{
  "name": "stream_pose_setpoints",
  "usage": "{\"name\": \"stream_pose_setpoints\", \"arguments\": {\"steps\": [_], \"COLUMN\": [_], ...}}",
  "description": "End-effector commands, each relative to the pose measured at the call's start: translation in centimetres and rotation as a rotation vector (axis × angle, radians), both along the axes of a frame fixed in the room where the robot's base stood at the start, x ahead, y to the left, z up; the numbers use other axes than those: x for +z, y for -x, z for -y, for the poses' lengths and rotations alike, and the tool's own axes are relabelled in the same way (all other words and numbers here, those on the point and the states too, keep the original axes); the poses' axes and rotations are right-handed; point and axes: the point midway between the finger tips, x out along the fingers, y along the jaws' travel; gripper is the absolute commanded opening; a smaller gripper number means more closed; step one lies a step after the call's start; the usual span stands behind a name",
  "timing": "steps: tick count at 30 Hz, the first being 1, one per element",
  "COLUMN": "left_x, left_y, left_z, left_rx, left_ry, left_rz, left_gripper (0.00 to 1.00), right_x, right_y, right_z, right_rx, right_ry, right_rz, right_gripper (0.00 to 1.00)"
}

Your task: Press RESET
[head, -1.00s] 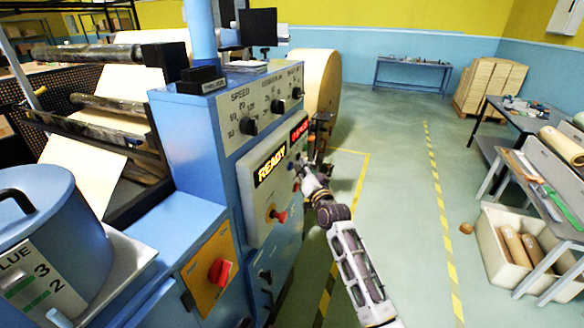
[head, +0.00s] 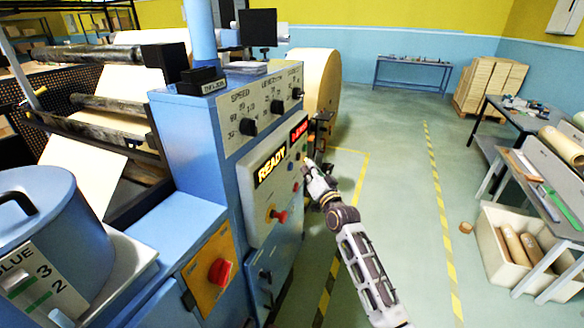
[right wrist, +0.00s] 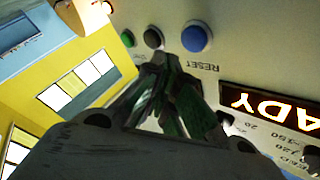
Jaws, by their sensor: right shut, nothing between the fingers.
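The control panel (head: 262,200) on the blue machine carries a lit READY display (head: 271,165) and small buttons. In the right wrist view, a blue button (right wrist: 196,38) sits by the RESET lettering (right wrist: 197,67), which appears upside down. A black button (right wrist: 153,37) and a green button (right wrist: 128,38) are in line to its left. My right gripper (head: 309,165) is shut and empty, close in front of the panel's right part. In the wrist view its fingertips (right wrist: 168,60) appear just below the black and blue buttons; contact cannot be told. My left gripper is not in view.
A red knob (head: 278,215) protrudes from the panel, and a red switch (head: 219,271) sits on a yellow plate lower left. A large paper roll (head: 322,80) stands behind the machine. The floor (head: 395,200) to the right is mostly clear, up to a bin (head: 492,262) of rolls.

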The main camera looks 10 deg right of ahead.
Motion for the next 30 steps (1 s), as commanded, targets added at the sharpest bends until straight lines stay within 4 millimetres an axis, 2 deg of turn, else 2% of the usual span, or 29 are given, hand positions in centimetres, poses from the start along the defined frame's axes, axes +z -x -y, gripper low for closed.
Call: {"name": "stream_pose_setpoints", "arguments": {"steps": [15, 30], "left_x": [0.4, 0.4], "left_y": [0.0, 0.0], "left_z": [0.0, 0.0], "left_rx": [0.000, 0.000], "left_ry": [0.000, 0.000], "left_rz": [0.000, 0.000], "left_gripper": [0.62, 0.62], "right_x": [0.0, 0.0], "right_y": [1.7, 1.8], "right_z": [2.5, 2.6], "right_rx": [0.000, 0.001], "right_ry": [0.001, 0.000], "right_rz": [0.000, 0.001], "right_gripper": [0.00, 0.00]}}
